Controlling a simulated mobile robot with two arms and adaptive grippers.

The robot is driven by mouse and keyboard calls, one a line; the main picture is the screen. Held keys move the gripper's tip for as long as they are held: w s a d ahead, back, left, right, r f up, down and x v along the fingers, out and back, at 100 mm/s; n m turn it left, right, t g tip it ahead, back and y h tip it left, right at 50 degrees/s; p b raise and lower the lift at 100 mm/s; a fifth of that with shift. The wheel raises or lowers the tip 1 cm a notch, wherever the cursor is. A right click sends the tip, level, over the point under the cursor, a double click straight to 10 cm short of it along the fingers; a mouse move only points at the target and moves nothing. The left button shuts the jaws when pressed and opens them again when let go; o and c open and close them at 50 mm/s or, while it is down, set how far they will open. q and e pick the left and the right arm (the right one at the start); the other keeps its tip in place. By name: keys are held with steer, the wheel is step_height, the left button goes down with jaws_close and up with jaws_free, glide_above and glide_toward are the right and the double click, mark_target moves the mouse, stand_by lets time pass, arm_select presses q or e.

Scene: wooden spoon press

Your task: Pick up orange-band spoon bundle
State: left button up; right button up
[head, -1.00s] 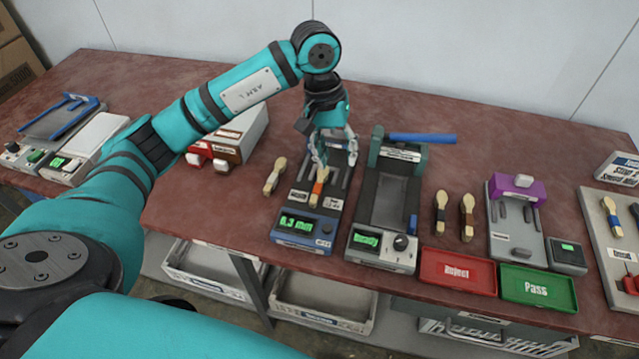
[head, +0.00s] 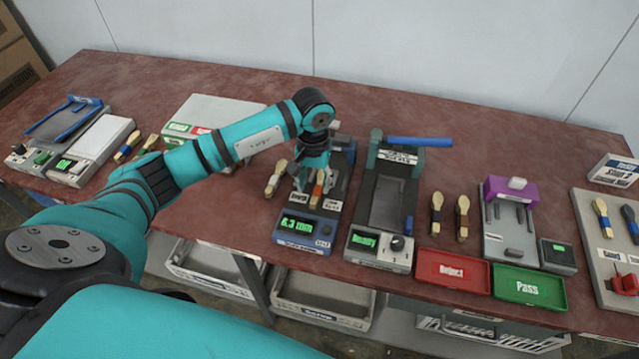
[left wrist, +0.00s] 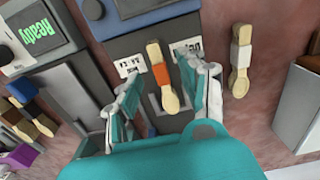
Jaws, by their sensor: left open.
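The orange-band spoon bundle (head: 317,187) lies on a blue gauge device (head: 297,240) whose green display reads 6.3 mm. In the left wrist view the bundle (left wrist: 161,74) is pale wood with an orange band round its middle. My left gripper (head: 313,181) is above the device at the bundle, partly covering it. In the left wrist view its open fingers (left wrist: 160,76) stand on either side of the bundle, with a gap on both sides. Whether the fingertips reach the bundle's height is hard to tell. My right gripper is not in view.
A white-band spoon bundle (head: 275,180) lies close left of the device. A press with a blue handle (head: 420,141) stands close right.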

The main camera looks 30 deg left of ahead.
mark_target(315, 195)
arm_select(q)
step_height(315, 195, down, 4)
steer(key=shift+d+r+p, duration=0.1)
steer(key=shift+d+p, duration=0.05)
steer(key=shift+p, duration=0.65)
steer(key=shift+f, duration=0.6)
jaws_close()
